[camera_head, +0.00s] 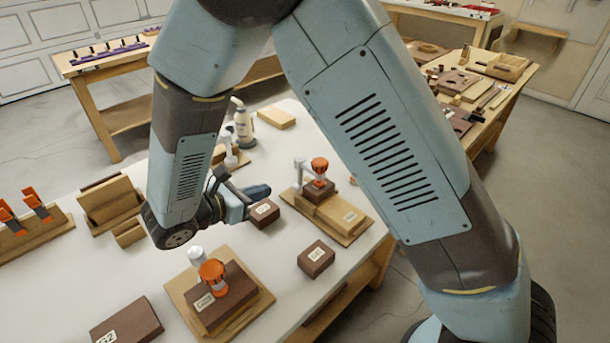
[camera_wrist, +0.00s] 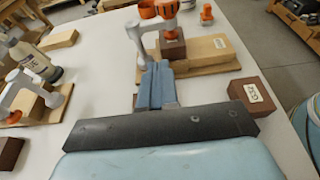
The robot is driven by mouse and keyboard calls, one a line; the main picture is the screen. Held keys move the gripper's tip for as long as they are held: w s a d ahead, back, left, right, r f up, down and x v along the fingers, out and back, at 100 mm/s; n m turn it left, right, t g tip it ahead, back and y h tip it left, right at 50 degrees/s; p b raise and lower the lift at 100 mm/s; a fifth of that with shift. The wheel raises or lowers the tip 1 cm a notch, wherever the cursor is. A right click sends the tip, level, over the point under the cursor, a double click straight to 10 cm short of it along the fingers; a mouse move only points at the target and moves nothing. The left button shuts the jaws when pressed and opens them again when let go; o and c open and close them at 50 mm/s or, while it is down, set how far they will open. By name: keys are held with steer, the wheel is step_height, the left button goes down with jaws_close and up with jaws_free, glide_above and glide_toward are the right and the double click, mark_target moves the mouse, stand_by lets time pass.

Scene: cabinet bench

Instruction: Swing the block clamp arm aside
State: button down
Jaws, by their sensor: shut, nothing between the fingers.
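A block clamp with a grey arm (camera_head: 300,173) and an orange knob (camera_head: 319,165) stands on a wooden board right of my gripper. Its knob is over a small dark block (camera_head: 317,187), beside a pale labelled block (camera_head: 338,212). In the wrist view the clamp's grey arm (camera_wrist: 134,34) and the dark block (camera_wrist: 173,48) are straight ahead. My gripper (camera_head: 264,190) is shut and empty. Its blue fingers (camera_wrist: 157,82) point at the clamp's post and lie close before it; I cannot tell whether they touch. They partly hide the foot of the post.
Another orange-knobbed clamp (camera_head: 212,275) stands at the front. Loose dark labelled blocks lie nearby, one at the front right (camera_head: 316,258), one close to my gripper (camera_head: 264,212). A white bottle (camera_head: 242,122) stands at the back. Orange-handled clamps (camera_head: 36,203) are at left.

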glide_toward(311, 173)
steer(key=x, duration=0.5)
steer(key=shift+s+f, duration=0.15)
steer(key=shift+f, duration=0.05)
steer(key=shift+w+d, duration=0.5)
steer(key=shift+w, duration=0.1)
